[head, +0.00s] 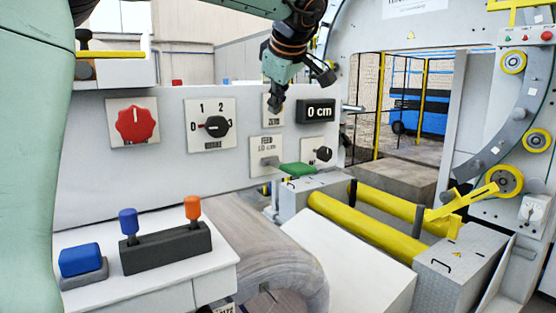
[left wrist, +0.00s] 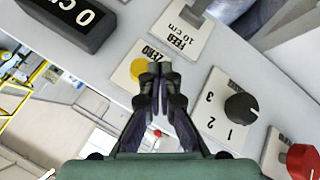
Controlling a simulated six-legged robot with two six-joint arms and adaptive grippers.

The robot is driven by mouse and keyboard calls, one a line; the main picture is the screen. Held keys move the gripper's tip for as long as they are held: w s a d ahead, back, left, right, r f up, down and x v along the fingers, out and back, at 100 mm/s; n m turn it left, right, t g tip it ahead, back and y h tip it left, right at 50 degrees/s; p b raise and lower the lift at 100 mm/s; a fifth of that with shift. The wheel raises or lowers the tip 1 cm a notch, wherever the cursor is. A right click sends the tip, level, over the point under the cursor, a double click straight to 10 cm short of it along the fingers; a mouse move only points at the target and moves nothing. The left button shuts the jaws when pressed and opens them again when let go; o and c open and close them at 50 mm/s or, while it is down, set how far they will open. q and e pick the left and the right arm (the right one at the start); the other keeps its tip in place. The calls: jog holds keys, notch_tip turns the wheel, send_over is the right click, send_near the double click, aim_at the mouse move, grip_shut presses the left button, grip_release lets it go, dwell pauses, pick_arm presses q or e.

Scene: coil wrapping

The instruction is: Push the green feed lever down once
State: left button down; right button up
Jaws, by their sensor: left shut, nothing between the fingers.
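The green feed lever (head: 297,170) sticks out from the FEED 10 cm plate (head: 266,144) on the white panel, with its green end out over the roller bed. In the left wrist view the FEED plate (left wrist: 176,42) shows at the top, with part of a grey lever arm (left wrist: 197,8); the green end is out of frame. My left gripper (head: 274,104) points down in front of the ZERO plate, above the lever and apart from it. In the left wrist view its fingertips (left wrist: 159,72) are together and empty, beside the yellow button (left wrist: 138,68). My right gripper is not in view.
A display (head: 319,111) reading 0 cm is right of the ZERO plate. A numbered black knob (head: 217,126) and a red knob (head: 137,124) are to the left. Yellow rollers (head: 365,228) lie at lower right. A control box (head: 166,247) with blue and orange levers stands at lower left.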

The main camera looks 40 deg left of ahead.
pick_arm(q)
notch_tip(320, 180, down, 3)
jog(key=b, duration=0.2)
send_over(278, 164)
notch_tip(278, 164, down, 4)
jog(key=shift+a+f, duration=0.1)
jog(key=shift+w+f+b, duration=0.2)
jog(key=shift+f+b, duration=0.1)
jog(key=shift+f, duration=0.25)
jog(key=shift+w+d+f, duration=0.1)
jog(key=shift+d, duration=0.2)
jog(key=shift+s+a, duration=0.2)
jog(key=shift+s, duration=0.1)
jog(key=shift+w+d, duration=0.15)
jog(key=shift+w, duration=0.15)
jog(key=shift+s, duration=0.3)
jog(key=shift+w, duration=0.25)
